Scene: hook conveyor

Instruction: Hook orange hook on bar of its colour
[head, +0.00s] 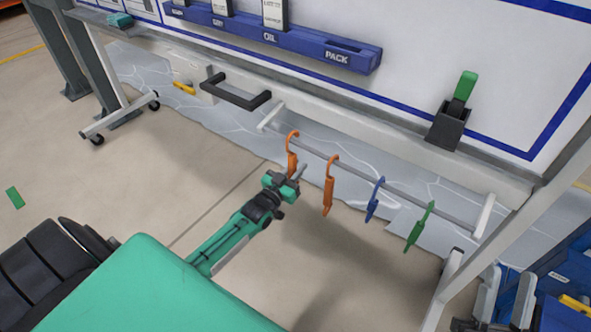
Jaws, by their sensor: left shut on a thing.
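A grey bar (398,188) runs on white end brackets below the whiteboard. An orange hook (292,160) is at its left part, its curved top at the bar; I cannot tell whether it bears on it. My left gripper (291,178) is shut on this hook's lower end and partly hides it. A second orange hook (328,192), a blue hook (372,205) and a green hook (417,230) hang along the bar to the right. I see no orange bar.
A black handle (235,93) sticks out above the bar's left end. A blue labelled rack (280,38) and a black holder with a green handle (458,110) are higher up. Blue bins (565,285) stand at the lower right. The floor below the bar is clear.

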